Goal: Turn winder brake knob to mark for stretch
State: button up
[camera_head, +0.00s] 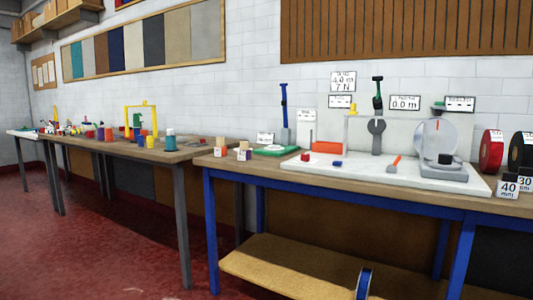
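On the blue-legged bench at right, a pale round disc (428,137) stands upright on a grey base (444,172). A short red line shows near the top of its face. A small dark block or knob (445,158) sits low in front of the disc. I cannot tell for sure whether this is the winder's brake knob. A white sign reading 4.0 m, 7 N (343,81) and another reading 0.0 m (405,103) stand behind. My gripper is not in view.
A white board (320,172) on the bench holds a red-handled tool (394,164), an orange block (326,147) and a dark clamp (376,130). Red (491,150) and black (521,152) rolls stand at right. Another cluttered bench (150,150) is at left. The red floor in front is clear.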

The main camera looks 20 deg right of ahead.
aim_at(305, 157)
jog(key=u, duration=0.1)
jog(key=i, duration=0.8)
jog(key=z, duration=0.65)
jog(key=i, duration=0.7)
jog(key=z, duration=0.55)
